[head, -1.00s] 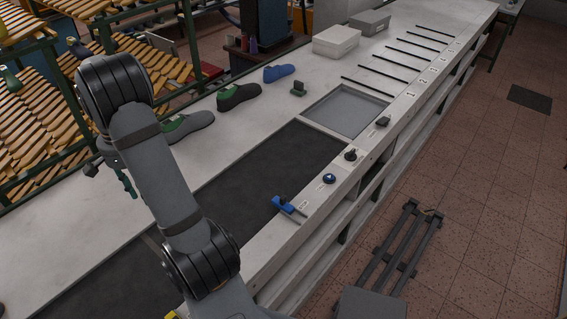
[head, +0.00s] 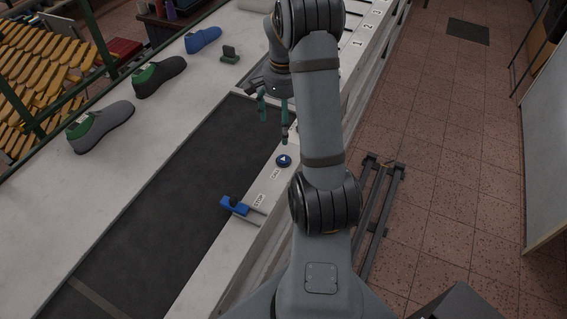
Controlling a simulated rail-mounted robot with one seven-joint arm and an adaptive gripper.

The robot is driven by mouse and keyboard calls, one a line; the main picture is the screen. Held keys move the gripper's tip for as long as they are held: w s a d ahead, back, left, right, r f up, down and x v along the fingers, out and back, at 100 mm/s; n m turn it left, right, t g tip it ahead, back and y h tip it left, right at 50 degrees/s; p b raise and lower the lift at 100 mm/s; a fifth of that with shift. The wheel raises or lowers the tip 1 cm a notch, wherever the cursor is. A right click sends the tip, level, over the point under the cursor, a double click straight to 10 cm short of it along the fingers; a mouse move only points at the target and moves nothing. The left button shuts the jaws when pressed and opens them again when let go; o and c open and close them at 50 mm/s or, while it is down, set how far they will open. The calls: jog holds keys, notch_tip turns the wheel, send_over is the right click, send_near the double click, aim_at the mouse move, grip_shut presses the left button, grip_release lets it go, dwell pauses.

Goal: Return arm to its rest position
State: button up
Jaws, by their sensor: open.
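My gripper (head: 274,122) hangs over the right side of the workbench, above the dark belt's edge and near the blue call button (head: 284,160). Its two green fingers are apart, with nothing between them. My arm rises in the middle of the view and bends over toward the bench at the top. The arm hides part of the bench's right edge and the tray area behind it.
A grey shoe (head: 101,125), a dark shoe (head: 159,76) and a blue shoe (head: 203,39) stand along the bench's left side. A blue stop lever (head: 235,206) sits at the belt's edge. The tiled floor (head: 450,150) at right is open.

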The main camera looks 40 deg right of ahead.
jog(key=shift+o, duration=1.3)
jog(key=shift+d, duration=0.1)
jog(key=shift+r, duration=0.1)
notch_tip(320, 180, up, 10)
jog(key=p, duration=0.8)
jog(key=shift+c, duration=0.6)
grip_shut()
jog(key=c, duration=2.4)
grip_release()
